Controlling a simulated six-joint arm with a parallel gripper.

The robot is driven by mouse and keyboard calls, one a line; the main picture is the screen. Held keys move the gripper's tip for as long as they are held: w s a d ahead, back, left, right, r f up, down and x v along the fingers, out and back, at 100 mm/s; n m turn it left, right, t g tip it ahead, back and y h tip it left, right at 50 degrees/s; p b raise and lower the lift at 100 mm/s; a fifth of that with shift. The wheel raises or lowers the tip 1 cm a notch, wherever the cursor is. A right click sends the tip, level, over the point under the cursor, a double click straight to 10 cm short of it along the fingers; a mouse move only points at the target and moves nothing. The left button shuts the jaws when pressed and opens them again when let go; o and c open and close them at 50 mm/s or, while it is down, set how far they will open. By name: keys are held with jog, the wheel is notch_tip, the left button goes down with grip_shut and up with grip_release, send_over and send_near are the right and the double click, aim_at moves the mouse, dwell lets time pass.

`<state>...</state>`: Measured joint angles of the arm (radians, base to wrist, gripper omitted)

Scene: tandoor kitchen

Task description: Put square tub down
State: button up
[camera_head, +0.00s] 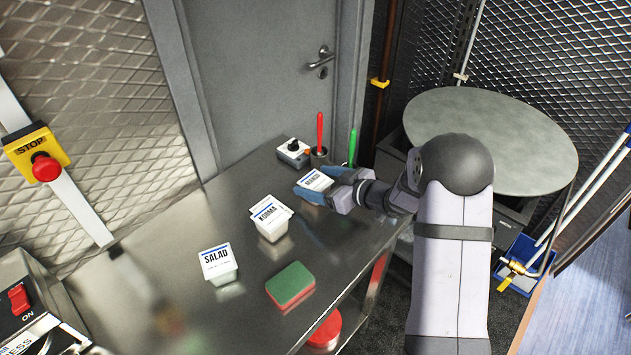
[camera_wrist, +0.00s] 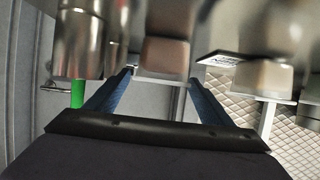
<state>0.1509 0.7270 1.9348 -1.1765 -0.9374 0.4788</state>
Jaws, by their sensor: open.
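A square white tub (camera_head: 316,180) with a blue-edged label sits at the far end of the steel counter (camera_head: 190,220). I cannot read its label with certainty. My gripper (camera_head: 312,190) reaches in from the right, its blue fingers around the tub. In the wrist view my gripper (camera_wrist: 162,76) is open, with one finger on each side of the tub (camera_wrist: 165,55). That view is turned over, with the counter at the top, and the tub appears to rest on it. Whether either finger touches the tub is hard to tell.
A KORMA tub (camera_head: 272,222), with another lid close behind, and a SALAD tub (camera_head: 219,264) stand nearer. A green-and-red sponge (camera_head: 290,287) lies by the front edge. A control box (camera_head: 293,152), a red-handled tool (camera_head: 320,133) and a green-handled one (camera_head: 352,147) are behind the gripper.

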jog(key=b+v, duration=0.1)
jog(key=v, duration=1)
jog(key=shift+b, duration=0.4)
jog(key=shift+d+r, duration=0.1)
